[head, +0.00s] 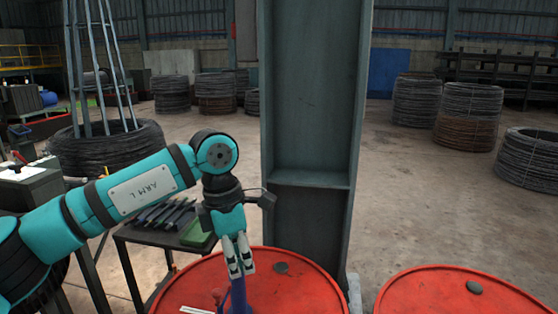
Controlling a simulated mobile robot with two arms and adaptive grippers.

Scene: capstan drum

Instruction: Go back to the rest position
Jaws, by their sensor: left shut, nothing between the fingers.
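My left gripper (240,256) hangs downward at the end of the teal arm marked ARM L, in the lower middle of the head view. Its fingers are together with nothing held between them. The fingertips are just above or in front of a blue upright piece (239,296) over the red drum top (310,290); I cannot tell whether they touch it. My right gripper is not in the view.
A grey steel column (312,90) stands right behind the drum. A second red drum (440,292) is at the lower right. A small dark table (130,236) with tools stands to the left. Wire coils (470,115) stand on the floor behind, with open concrete between.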

